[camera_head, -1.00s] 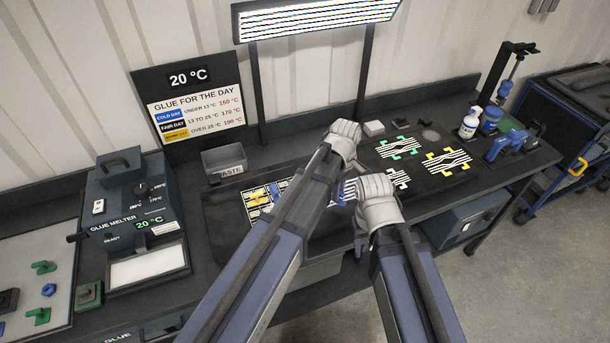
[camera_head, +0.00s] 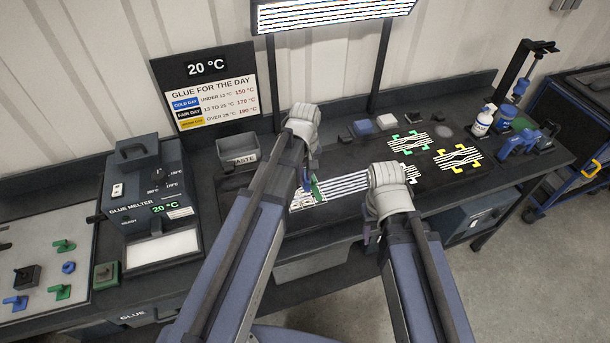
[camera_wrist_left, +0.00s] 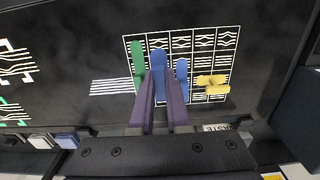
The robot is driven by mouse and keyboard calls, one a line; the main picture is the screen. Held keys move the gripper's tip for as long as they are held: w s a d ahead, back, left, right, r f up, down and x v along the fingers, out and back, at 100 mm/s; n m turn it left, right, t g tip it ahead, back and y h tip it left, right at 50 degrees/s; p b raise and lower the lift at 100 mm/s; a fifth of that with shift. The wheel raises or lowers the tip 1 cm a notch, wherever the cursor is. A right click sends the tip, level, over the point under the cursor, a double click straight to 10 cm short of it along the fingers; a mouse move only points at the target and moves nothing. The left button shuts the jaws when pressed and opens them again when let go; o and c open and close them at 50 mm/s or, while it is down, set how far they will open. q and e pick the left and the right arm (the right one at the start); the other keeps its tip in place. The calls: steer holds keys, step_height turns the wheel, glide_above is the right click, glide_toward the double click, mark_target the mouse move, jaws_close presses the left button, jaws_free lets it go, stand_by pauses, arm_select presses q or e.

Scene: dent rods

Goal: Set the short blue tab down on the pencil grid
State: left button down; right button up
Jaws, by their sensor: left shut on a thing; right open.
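My left gripper (camera_wrist_left: 158,78) is shut on a blue tab (camera_wrist_left: 158,58), held over the pencil grid (camera_wrist_left: 205,36) in the left wrist view. It covers part of a grid column, and I cannot tell whether it touches the surface. A green tab (camera_wrist_left: 138,60) lies to its left on the grid. A smaller-looking blue tab (camera_wrist_left: 181,74) and yellow tabs (camera_wrist_left: 212,80) lie to its right. In the head view my left gripper (camera_head: 307,180) is above the grid (camera_head: 308,198), beside the green tab (camera_head: 318,188); my arm hides much of the grid. My right gripper (camera_head: 368,250) is open, mostly hidden by its wrist.
The waste bin (camera_head: 238,150) stands behind my left arm. A blue block (camera_head: 362,127) and a white block (camera_head: 387,121) sit at the back. The glue melter (camera_head: 140,190) stands at left.

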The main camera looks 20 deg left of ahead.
arm_select(q)
steer(key=shift+f+b, duration=2.65)
steer(key=shift+f, duration=0.25)
steer(key=shift+f+b, duration=0.5)
steer(key=c, duration=0.8)
jaws_free()
steer(key=shift+r, duration=0.15)
step_height(320, 180, up, 8)
steer(key=p, duration=0.8)
steer(key=shift+f, duration=0.2)
